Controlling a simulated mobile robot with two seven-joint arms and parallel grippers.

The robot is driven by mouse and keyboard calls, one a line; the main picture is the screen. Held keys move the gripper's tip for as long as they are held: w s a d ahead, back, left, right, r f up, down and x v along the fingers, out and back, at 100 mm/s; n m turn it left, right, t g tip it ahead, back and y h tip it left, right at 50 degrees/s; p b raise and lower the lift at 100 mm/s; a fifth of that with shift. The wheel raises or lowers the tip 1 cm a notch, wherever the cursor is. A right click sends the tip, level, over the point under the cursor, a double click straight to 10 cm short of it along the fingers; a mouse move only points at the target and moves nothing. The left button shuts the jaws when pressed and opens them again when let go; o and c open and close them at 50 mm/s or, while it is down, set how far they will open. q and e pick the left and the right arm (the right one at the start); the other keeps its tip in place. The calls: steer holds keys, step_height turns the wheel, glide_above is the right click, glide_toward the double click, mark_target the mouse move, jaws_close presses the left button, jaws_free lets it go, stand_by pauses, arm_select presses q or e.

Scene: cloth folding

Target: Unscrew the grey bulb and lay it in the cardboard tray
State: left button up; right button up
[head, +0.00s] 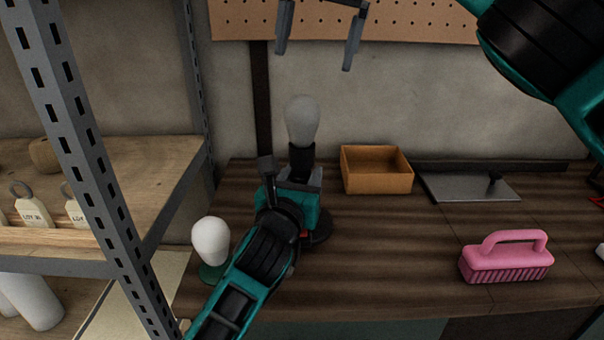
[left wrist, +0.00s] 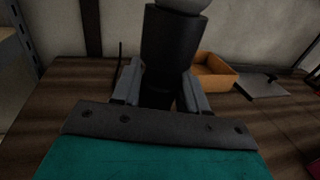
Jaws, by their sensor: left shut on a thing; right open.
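The grey bulb (head: 301,122) stands upright in a black socket (head: 301,158); its lower edge also shows at the top of the left wrist view (left wrist: 185,4). My left gripper (head: 291,180) is shut on the black lamp stem below the bulb, with a finger on each side in the left wrist view (left wrist: 163,92). A dark round base (head: 321,226) shows partly behind my left arm. My right gripper (head: 317,48) is open and empty above the bulb, apart from it. The cardboard tray (head: 377,182) stands right of the lamp and looks empty.
A white bulb (head: 210,241) on a green base stands at the left, close to my left arm. A metal shelf (head: 95,160) edges the left side. A dustpan (head: 470,187) and a pink brush (head: 507,260) lie right. The bench between tray and brush is clear.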

arm_select(q)
jaws_close()
arm_select(e)
steer(key=shift+m, duration=0.3)
